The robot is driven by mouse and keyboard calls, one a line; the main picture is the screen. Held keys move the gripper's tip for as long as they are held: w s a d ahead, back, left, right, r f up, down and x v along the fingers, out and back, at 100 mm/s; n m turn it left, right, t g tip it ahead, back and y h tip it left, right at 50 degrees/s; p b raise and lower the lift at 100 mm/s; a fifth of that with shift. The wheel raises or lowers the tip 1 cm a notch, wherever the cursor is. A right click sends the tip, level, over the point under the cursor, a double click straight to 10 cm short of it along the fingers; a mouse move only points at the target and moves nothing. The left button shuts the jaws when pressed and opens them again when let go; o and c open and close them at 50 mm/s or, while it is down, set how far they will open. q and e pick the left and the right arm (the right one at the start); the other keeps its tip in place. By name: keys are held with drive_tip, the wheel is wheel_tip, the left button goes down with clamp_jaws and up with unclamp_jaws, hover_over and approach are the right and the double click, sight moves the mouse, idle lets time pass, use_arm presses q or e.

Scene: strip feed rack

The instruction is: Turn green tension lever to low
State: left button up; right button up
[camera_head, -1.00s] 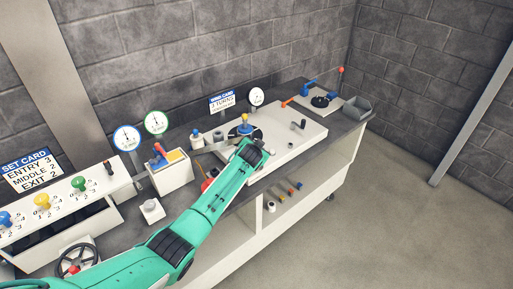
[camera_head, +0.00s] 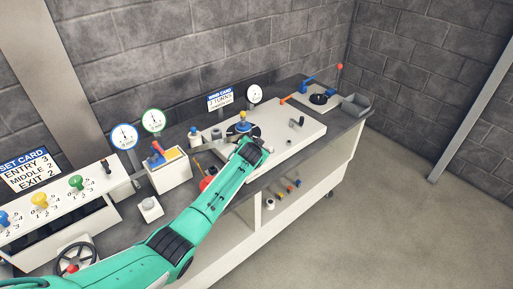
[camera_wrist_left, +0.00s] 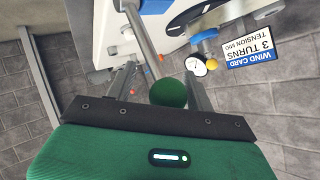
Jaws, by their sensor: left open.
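The green tension lever shows in the left wrist view as a metal rod ending in a green ball knob (camera_wrist_left: 168,92). The knob lies between the two fingers of my left gripper (camera_wrist_left: 160,78), which are apart; I cannot tell whether either touches it. In the head view my left gripper (camera_head: 254,147) is over the front of the white plate (camera_head: 290,136) and hides the lever. The wind card (camera_head: 220,98) stands behind the plate; in the wrist view (camera_wrist_left: 251,58) it reads 3 turns, tension mid. My right gripper is not in view.
A black disc with a yellow-tipped blue crank (camera_head: 242,118) is just behind my gripper. Two dial gauges (camera_head: 124,136) and a box with a red-blue lever (camera_head: 168,170) stand left. A grey bin (camera_head: 355,105) is at the bench's far end.

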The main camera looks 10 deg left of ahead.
use_arm(q)
drive_tip(key=shift+s+a+r, duration=0.1)
drive_tip(key=shift+s+r, duration=0.1)
drive_tip(key=shift+s, duration=0.2)
drive_tip(key=b+v, duration=0.2)
drive_tip(key=v, duration=1)
drive_tip(key=shift+s+d+r, duration=0.15)
drive_tip(key=shift+s+d, duration=0.1)
drive_tip(key=shift+s, duration=0.1)
